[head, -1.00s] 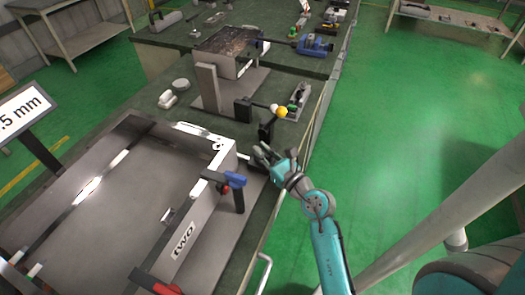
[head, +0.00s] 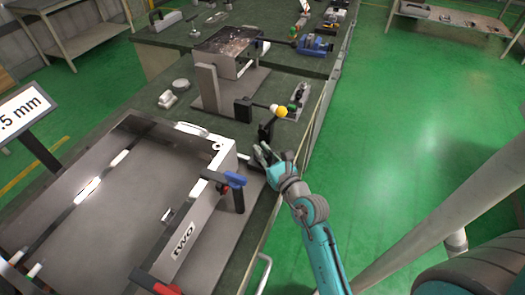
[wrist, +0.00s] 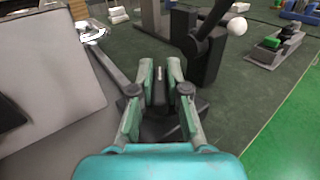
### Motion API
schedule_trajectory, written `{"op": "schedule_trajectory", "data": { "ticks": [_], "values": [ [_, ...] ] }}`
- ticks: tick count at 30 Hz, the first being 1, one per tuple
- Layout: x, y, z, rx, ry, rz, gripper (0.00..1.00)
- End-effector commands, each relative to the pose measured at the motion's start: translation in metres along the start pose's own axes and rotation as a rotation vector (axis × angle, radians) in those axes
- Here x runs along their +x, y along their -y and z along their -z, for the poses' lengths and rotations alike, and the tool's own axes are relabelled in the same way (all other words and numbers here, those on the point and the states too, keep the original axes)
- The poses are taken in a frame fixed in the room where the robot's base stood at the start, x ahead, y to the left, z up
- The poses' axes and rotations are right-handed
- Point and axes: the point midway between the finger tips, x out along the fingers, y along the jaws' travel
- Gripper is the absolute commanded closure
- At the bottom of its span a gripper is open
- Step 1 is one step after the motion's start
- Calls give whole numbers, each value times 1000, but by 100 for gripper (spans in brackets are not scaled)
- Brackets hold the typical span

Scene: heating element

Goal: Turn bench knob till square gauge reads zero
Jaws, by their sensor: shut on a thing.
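A dark knob (wrist: 159,92) sits between the fingertips of my gripper (wrist: 160,72) in the wrist view. My gripper is shut on it. In the head view my gripper (head: 262,153) is at the bench's right edge, beside the far right corner of the large grey box marked "two" (head: 182,238); the knob is mostly hidden there by the fingers. A white readout (head: 25,108) at the left edge is cut off by the frame and shows ".5 mm"; its leading part and any sign are out of view. I cannot tell whether it is the square gauge.
A black lever with a yellow ball (head: 281,112) and a white ball stands just beyond my gripper. Green floor (head: 400,150) is clear to the right.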

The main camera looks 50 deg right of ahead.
Motion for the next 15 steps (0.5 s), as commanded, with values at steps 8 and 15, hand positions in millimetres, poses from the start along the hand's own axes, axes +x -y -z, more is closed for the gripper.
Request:
{"op": "schedule_trajectory", "data": {
  "ticks": [8, 15],
  "values": [
    [0, 0, 1, 0, -1, 1, 60],
    [-2, 0, 1, 0, -2, 0, 60]
  ]
}}
